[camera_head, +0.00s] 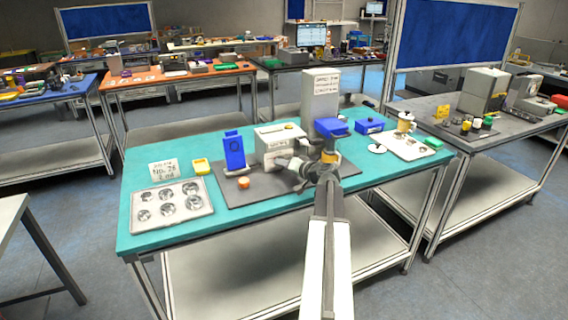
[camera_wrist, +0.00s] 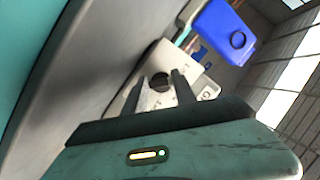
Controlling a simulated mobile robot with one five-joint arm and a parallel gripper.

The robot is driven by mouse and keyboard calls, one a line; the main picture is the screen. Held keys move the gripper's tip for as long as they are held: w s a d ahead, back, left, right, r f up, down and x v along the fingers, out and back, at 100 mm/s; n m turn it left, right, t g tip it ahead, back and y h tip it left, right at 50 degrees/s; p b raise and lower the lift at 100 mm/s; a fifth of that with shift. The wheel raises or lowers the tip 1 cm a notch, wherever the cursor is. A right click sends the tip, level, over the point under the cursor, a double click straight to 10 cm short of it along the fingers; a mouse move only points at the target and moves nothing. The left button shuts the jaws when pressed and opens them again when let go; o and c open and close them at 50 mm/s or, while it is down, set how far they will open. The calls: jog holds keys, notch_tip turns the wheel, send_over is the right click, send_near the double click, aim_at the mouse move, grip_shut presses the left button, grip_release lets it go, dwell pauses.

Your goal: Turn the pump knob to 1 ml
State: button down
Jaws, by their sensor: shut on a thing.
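The pump (camera_head: 272,143) is a pale box on the dark mat of the teal table in the head view. In the wrist view its pale front (camera_wrist: 145,68) faces me, with a dark round knob (camera_wrist: 159,82) on it. My gripper (camera_head: 285,163) reaches the pump's front from the right. In the wrist view my gripper (camera_wrist: 160,88) has its two dark fingers on either side of the knob, shut on it. The knob's scale and setting are too small to read. In the head view the gripper hides the knob.
A blue stand (camera_head: 234,152) and an orange piece (camera_head: 243,183) are left of the pump. A tall pale panel (camera_head: 320,97) stands behind my arm.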

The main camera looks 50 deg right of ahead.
jog(key=shift+a+r+n+h, duration=0.1)
jog(key=shift+r+n+h, duration=0.15)
jog(key=shift+n, duration=0.35)
jog(key=shift+f+g, duration=0.25)
jog(key=shift+g, duration=0.05)
jog(key=c, duration=1)
grip_release()
jog(key=shift+c, duration=0.2)
jog(key=shift+s, duration=0.1)
jog(key=shift+h, duration=0.25)
jog(key=p+v, duration=0.3)
jog(key=v, duration=0.4)
jog(key=shift+s+r, duration=0.2)
jog(key=shift+s, duration=0.05)
